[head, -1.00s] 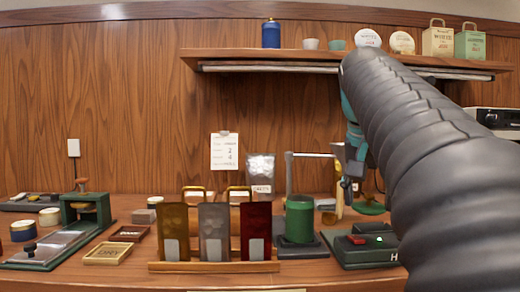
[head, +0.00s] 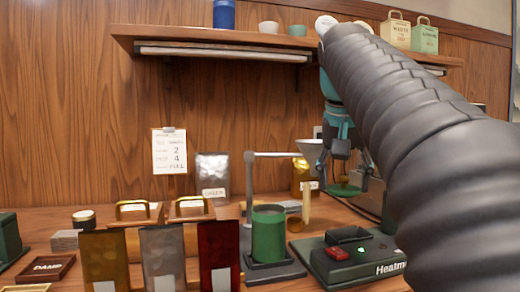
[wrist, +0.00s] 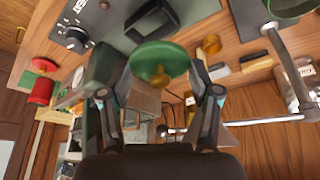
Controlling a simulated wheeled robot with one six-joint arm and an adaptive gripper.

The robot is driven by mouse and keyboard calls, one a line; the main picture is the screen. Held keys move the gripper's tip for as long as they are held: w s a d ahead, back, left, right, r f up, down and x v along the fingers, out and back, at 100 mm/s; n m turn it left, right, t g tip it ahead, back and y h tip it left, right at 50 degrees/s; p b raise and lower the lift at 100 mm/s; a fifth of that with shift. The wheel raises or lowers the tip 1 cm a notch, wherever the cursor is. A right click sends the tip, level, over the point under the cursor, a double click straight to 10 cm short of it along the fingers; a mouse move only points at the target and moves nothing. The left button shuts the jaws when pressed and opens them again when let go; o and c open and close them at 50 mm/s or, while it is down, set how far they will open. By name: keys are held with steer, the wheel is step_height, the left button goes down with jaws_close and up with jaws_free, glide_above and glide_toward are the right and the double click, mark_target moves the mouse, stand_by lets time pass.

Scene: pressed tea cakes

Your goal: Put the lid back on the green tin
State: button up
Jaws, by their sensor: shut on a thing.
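The green tin (head: 268,235) stands upright and open on a dark base in the middle of the bench in the head view. My gripper (head: 347,165) is to the right of the tin and higher. It is shut on the green lid (head: 344,190), which hangs below the fingers, apart from the tin. In the wrist view the round lid (wrist: 160,62) lies between the fingertips of my gripper (wrist: 160,85). A green rim at the top right of the wrist view (wrist: 290,8) looks like the tin.
A metal stand arm (head: 275,154) with a funnel (head: 311,152) rises behind the tin. A dark machine with a red button (head: 338,253) sits right of it. Brown, silver and red packets (head: 218,255) stand to its left. A shelf (head: 200,42) hangs above.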

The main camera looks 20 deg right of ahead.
steer(key=a+r+n, duration=0.1)
steer(key=a, duration=0.3)
steer(key=w+a+r+n+y, duration=0.1)
steer(key=a+r+n, duration=0.1)
steer(key=a, duration=0.3)
steer(key=w+a+r+n+t+y+p, duration=0.1)
steer(key=a+n, duration=0.1)
steer(key=a, duration=0.2)
steer(key=shift+a+r, duration=0.2)
steer(key=shift+r, duration=0.15)
steer(key=shift+n, duration=0.3)
steer(key=shift+f+b, duration=1.35)
steer(key=shift+f, duration=1.8)
steer(key=shift+a+r+p, duration=0.1)
steer(key=shift+p, duration=0.4)
steer(key=shift+f, duration=0.2)
steer(key=o, duration=1.2)
steer(key=shift+r, duration=0.15)
